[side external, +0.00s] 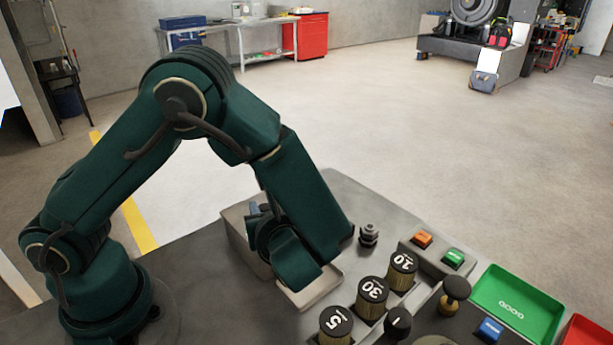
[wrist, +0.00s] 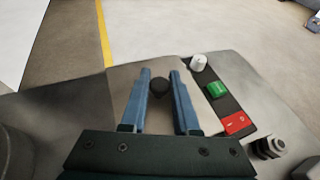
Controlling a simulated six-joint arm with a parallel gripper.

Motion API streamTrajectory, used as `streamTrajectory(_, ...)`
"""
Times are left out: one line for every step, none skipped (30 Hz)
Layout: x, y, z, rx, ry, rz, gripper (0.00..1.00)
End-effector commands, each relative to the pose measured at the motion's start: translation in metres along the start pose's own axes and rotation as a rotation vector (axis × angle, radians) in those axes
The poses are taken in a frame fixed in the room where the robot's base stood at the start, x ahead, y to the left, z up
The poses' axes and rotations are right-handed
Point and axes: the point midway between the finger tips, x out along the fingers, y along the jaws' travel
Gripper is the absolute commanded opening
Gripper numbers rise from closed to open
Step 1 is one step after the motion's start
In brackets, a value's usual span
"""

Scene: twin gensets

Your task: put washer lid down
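The washer lid (wrist: 118,92) is a flat, light grey plate with a round black knob (wrist: 159,87) in its middle. My gripper (wrist: 160,72) has two blue fingers, spread apart. They point over the lid, one on each side of the knob. Narrow gaps seem to show between the fingers and the knob, and nothing looks clamped. In the side view my fingertips are mostly hidden behind my wrist.
Beside the lid are a white knob (wrist: 198,63), a green button (wrist: 216,90) and a red switch (wrist: 236,123).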

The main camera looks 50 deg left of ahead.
Motion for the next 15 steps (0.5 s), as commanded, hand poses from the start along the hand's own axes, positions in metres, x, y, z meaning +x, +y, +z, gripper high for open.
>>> streamTrajectory(-0.0001, 0.0002, 0.0001, 0.0, 0.0, 0.001, 0.01)
streamTrajectory(-0.0001, 0.0002, 0.0001, 0.0, 0.0, 0.001, 0.0)
streamTrajectory(-0.0002, 0.0002, 0.0001, 0.0, 0.0, 0.001, 0.0)
streamTrajectory(-0.0002, 0.0002, 0.0001, -0.001, 0.0, 0.001, 0.0)
streamTrajectory(-0.0002, 0.0002, 0.0003, -0.001, -0.001, 0.001, 0.0)
streamTrajectory(-0.0002, 0.0002, 0.0003, -0.001, -0.001, 0.001, 0.0)
streamTrajectory(-0.0002, 0.0002, 0.0003, -0.001, -0.001, 0.001, 0.0)
streamTrajectory(-0.0002, 0.0002, 0.0003, -0.001, -0.001, 0.001, 0.0)
streamTrajectory(-0.0002, 0.0001, 0.0004, -0.001, -0.001, 0.001, 0.0)
streamTrajectory(-0.0003, 0.0002, 0.0004, -0.001, -0.001, 0.001, 0.0)
streamTrajectory(-0.0003, 0.0001, 0.0006, -0.001, -0.001, 0.001, 0.0)
streamTrajectory(-0.0006, 0.0001, 0.0011, -0.001, -0.001, 0.001, 0.0)
streamTrajectory(-0.0008, 0.0, 0.0017, -0.002, -0.001, 0.001, 0.0)
streamTrajectory(-0.0012, 0.0, 0.0025, -0.002, -0.001, 0.001, 0.0)
streamTrajectory(-0.0018, -0.0001, 0.0039, -0.003, -0.001, 0.0, 0.0)
